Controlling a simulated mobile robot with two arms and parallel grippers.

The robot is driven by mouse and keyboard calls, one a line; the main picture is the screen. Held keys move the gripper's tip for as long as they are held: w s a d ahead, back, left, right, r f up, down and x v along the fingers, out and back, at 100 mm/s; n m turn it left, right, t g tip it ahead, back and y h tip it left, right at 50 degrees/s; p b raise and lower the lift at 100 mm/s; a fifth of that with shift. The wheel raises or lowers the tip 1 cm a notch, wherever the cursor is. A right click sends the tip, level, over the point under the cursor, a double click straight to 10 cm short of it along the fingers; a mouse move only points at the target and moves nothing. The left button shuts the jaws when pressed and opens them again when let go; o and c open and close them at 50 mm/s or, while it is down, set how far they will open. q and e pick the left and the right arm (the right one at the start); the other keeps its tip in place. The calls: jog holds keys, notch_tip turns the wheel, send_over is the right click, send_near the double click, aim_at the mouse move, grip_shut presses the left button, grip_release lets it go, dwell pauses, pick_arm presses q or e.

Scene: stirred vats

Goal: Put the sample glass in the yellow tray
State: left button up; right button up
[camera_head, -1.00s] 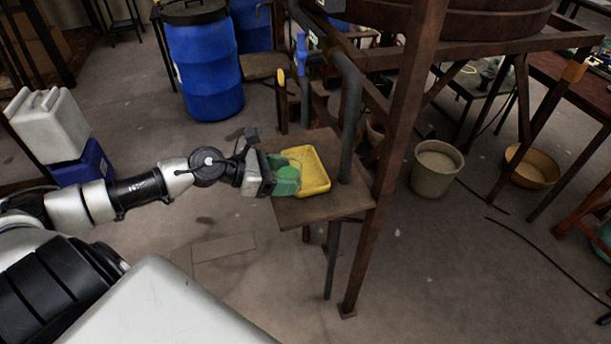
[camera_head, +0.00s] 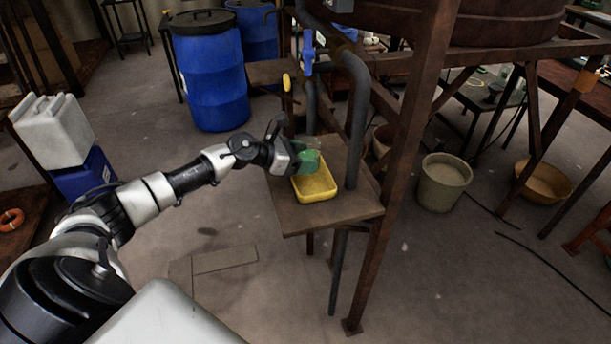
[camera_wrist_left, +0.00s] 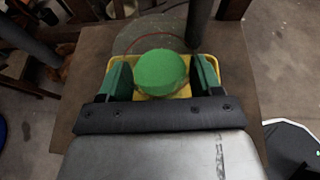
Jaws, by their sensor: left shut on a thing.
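The sample glass (camera_head: 309,160) shows green in the head view, with a clear-looking part above it. My left gripper (camera_head: 304,161) is shut on it and holds it at the back part of the yellow tray (camera_head: 318,190). In the left wrist view the round green glass (camera_wrist_left: 162,72) sits between the two green fingers of the left gripper (camera_wrist_left: 162,80), with the tray (camera_wrist_left: 101,73) behind and below it. I cannot tell whether the glass touches the tray. My right gripper is not in view.
The tray stands on a small brown table (camera_head: 345,207). A grey pipe (camera_head: 357,120) rises just right of the tray, and a rusty frame post (camera_head: 400,170) stands farther right. A blue valve (camera_head: 308,50) is behind.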

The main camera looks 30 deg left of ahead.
aim_at(305, 179)
pick_arm(q)
jog(key=shift+w+f, duration=0.35)
jog(key=shift+w, duration=0.25)
notch_tip(305, 179, down, 4)
jog(key=b, duration=0.3)
jog(key=shift+s, duration=0.1)
jog(key=shift+r, duration=0.15)
jog(key=o, duration=1.1)
jog(key=shift+o, duration=0.2)
